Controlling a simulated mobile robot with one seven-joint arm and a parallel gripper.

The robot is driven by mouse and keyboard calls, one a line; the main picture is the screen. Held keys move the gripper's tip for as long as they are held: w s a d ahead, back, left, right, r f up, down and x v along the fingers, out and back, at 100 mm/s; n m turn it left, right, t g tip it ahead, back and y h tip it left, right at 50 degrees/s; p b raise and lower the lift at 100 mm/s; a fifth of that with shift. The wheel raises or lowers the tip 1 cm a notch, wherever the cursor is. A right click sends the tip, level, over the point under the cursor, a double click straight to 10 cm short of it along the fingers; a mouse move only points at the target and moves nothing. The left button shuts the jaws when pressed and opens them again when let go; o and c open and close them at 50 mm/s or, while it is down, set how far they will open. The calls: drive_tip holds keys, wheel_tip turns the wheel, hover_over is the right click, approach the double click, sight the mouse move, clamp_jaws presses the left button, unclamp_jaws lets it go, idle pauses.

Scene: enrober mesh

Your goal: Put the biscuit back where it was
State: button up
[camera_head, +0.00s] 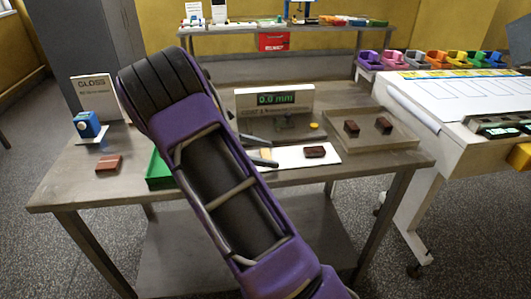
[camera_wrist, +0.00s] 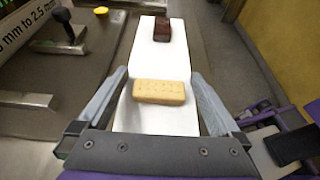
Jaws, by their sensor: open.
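The biscuit (camera_wrist: 160,92) is a pale golden rectangle with small holes. In the wrist view it lies flat on a white strip (camera_wrist: 158,65), crosswise between the two fingers of my gripper (camera_wrist: 160,100). The fingers are open, one on each side, and a gap shows between the biscuit and each finger. A dark brown coated piece (camera_wrist: 162,30) lies farther along the same strip. In the head view the white strip (camera_head: 290,160) and the brown piece (camera_head: 315,152) show beside my arm, which hides part of that area.
A display reading 0.0 mm (camera_head: 274,100) stands behind the strip. A tray (camera_head: 400,140) with two brown pieces is at right. A green tray (camera_head: 158,172), a red-brown block (camera_head: 109,164), a blue device (camera_head: 87,124) and a GLOSS sign (camera_head: 95,97) are at left.

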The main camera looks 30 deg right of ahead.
drive_tip(key=p+v, duration=0.1)
drive_tip(key=v, duration=1.1)
drive_tip(key=shift+r, duration=0.2)
